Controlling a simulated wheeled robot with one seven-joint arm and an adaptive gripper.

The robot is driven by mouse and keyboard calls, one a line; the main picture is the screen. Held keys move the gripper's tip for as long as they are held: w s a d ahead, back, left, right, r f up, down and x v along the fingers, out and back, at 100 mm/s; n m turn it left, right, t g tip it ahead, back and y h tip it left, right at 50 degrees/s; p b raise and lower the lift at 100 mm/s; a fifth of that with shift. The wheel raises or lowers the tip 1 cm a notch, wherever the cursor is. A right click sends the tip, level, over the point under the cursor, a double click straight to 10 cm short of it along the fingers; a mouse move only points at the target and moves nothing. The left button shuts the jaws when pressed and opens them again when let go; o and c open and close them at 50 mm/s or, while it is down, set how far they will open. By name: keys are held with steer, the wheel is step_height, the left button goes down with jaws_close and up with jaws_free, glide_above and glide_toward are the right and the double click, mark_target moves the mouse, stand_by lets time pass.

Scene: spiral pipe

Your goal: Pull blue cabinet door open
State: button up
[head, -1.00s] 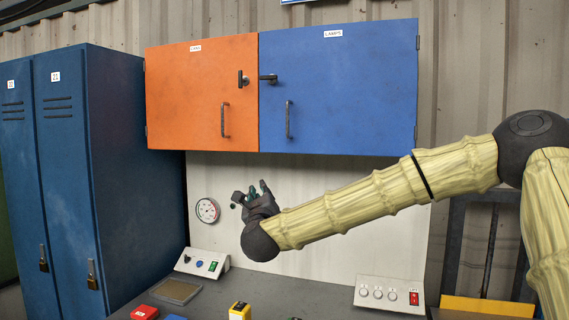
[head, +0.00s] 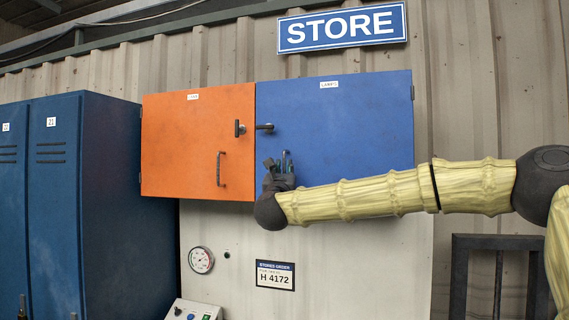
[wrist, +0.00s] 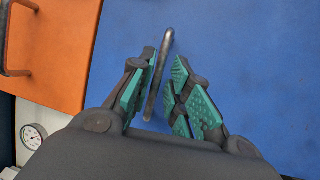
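The blue cabinet door (head: 350,125) is on the right half of the wall cabinet and looks closed. Its vertical bar handle (head: 285,156) is mostly hidden behind my gripper in the head view. In the wrist view the handle (wrist: 159,75) stands between the two green-padded fingers. My gripper (wrist: 163,90) is open around the handle, with a visible gap on the right side and the left finger close to the bar. In the head view my gripper (head: 279,170) is at the lower left part of the blue door.
The orange door (head: 197,140) with its own handle (head: 219,168) is just left. A dark latch lever (head: 264,126) sits above, at the seam between the doors. Blue lockers (head: 105,200) stand at far left. A gauge (head: 201,260) and an order sign (head: 275,275) are below.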

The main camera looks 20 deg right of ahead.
steer(key=shift+p+x, duration=0.35)
steer(key=shift+x, duration=1)
jaws_close()
steer(key=shift+a+f, duration=0.1)
